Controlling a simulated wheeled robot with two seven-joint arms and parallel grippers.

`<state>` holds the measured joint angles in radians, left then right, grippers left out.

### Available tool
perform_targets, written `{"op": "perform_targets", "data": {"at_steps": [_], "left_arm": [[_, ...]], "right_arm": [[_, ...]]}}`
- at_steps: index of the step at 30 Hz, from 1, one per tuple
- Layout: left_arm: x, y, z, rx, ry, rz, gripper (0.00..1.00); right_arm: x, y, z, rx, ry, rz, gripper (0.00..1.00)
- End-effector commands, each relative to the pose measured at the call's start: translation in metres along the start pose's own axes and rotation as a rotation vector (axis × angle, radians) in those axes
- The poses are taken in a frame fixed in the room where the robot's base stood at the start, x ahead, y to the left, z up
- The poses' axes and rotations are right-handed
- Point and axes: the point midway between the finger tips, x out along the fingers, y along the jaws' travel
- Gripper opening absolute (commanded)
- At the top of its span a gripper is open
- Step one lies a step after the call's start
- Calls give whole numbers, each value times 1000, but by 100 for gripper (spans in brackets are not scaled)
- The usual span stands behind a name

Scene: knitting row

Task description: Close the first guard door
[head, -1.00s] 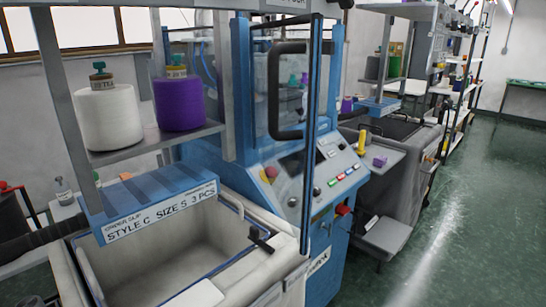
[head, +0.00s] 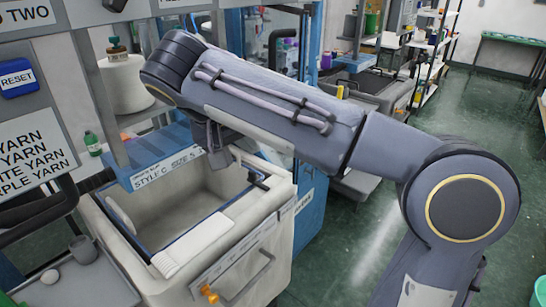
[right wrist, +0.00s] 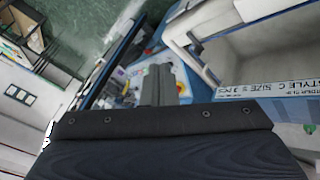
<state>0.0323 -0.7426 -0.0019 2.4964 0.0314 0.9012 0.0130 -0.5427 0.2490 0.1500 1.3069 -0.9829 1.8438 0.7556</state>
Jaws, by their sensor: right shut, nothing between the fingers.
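The guard door is a clear panel with a blue and dark frame (head: 304,45) and a black loop handle (head: 252,45). In the head view my right arm hides most of it, and I cannot tell its exact angle. In the right wrist view a long dark and blue edge (right wrist: 118,58), likely the door's, runs to the left of my fingers. My right gripper (head: 217,154) is shut and empty, above the bin's far side and apart from the handle. Its grey fingers (right wrist: 158,86) point toward the machine's control panel in the wrist view. My left gripper is not in view.
A cream bin (head: 205,262) with a blue labelled shelf (head: 150,160) stands in front of the machine. A white yarn cone (head: 122,82) sits on the rack. A blue reset button (head: 17,78) is at the left.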

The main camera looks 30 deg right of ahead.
Motion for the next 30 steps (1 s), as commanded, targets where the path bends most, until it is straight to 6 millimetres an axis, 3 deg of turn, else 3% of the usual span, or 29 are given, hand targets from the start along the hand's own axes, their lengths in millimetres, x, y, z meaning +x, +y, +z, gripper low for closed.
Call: {"op": "perform_targets", "data": {"at_steps": [12,19,30], "left_arm": [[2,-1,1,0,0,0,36],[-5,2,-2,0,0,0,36],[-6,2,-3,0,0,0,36]], "right_arm": [[88,1,2,-2,-6,2,0],[100,30,1,1,-3,-1,0],[105,36,1,-2,-2,-2,0]]}}
